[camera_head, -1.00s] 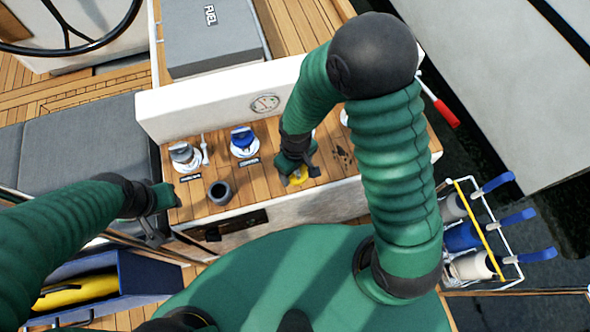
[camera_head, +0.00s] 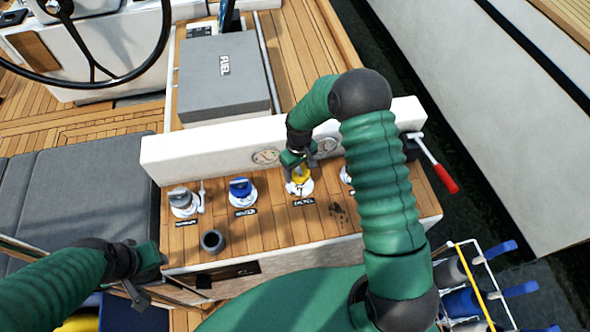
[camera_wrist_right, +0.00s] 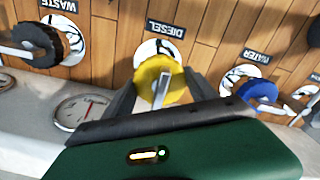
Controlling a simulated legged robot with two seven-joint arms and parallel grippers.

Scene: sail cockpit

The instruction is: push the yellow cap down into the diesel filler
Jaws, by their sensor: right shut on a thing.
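The yellow cap (camera_head: 301,175) is in my right gripper (camera_head: 300,164), over the white ring of the diesel filler (camera_head: 299,189). In the right wrist view the yellow cap (camera_wrist_right: 160,72) overlaps the white filler ring (camera_wrist_right: 158,47) beside the DIESEL label (camera_wrist_right: 165,29). The right gripper's fingers (camera_wrist_right: 162,92) lie either side of the cap's grey handle. I cannot tell how far the cap sits in the opening. My left gripper (camera_head: 140,278) is at the counter's left front corner, away from the cap; its jaw gap is unclear.
A blue-capped filler (camera_head: 241,188) and a grey-capped filler (camera_head: 182,198) stand to the left. A dark cup (camera_head: 212,241) is near the counter's front. A white upright panel (camera_head: 220,152) runs behind the fillers. A red-handled lever (camera_head: 445,178) is at the right.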

